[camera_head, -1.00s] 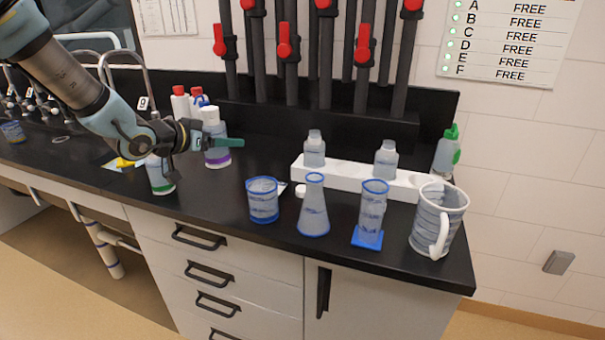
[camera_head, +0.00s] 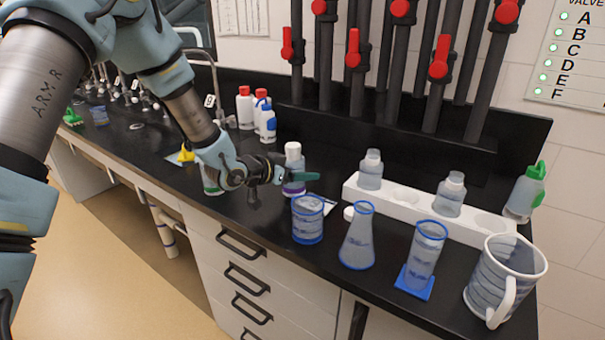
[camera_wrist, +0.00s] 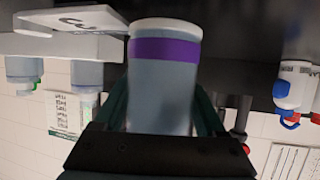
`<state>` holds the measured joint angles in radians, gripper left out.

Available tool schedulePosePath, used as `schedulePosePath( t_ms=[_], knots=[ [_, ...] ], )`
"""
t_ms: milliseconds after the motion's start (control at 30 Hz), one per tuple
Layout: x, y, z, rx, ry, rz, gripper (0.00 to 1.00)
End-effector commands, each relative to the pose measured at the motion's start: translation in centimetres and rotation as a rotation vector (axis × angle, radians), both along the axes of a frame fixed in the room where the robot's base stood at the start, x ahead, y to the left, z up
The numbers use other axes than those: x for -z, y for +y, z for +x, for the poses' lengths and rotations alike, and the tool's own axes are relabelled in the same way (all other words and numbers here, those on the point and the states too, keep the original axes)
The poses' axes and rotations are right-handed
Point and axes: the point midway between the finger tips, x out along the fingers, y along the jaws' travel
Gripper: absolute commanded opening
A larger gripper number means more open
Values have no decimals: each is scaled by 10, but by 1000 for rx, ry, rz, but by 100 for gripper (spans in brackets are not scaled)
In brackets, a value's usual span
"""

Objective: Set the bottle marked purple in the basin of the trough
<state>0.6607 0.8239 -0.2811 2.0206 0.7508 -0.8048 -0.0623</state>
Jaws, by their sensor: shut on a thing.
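The bottle marked purple (camera_head: 293,160) is grey-blue with a white cap and a purple band near its base. In the head view it stands upright behind the blue-rimmed beaker. My gripper (camera_head: 288,179) is shut around its body, with a green finger showing in front. In the wrist view the bottle (camera_wrist: 160,85), with its purple band, fills the space between the fingers. I cannot tell whether its base touches the counter. The trough's basin is not clearly visible; curved taps (camera_head: 215,85) stand over the dark counter at the left, partly behind my arm.
A blue-rimmed beaker (camera_head: 308,222), a flask (camera_head: 358,240), a cylinder (camera_head: 425,255) and a jug (camera_head: 500,280) stand near the front edge. A white rack (camera_head: 405,208) holds two bottles. White bottles with red caps (camera_head: 245,108) stand behind my gripper. A green-banded bottle (camera_head: 211,182) is beside my wrist.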

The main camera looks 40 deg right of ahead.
Motion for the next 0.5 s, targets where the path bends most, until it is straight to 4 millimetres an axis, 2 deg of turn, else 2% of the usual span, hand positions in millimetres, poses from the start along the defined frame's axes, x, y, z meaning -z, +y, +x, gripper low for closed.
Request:
schedulePosePath(
  t_ms=[133,500],
  knots=[
    [11,-1,0,1,-1,-2,0],
    [17,0,0,1,-2,-2,0]
  ],
)
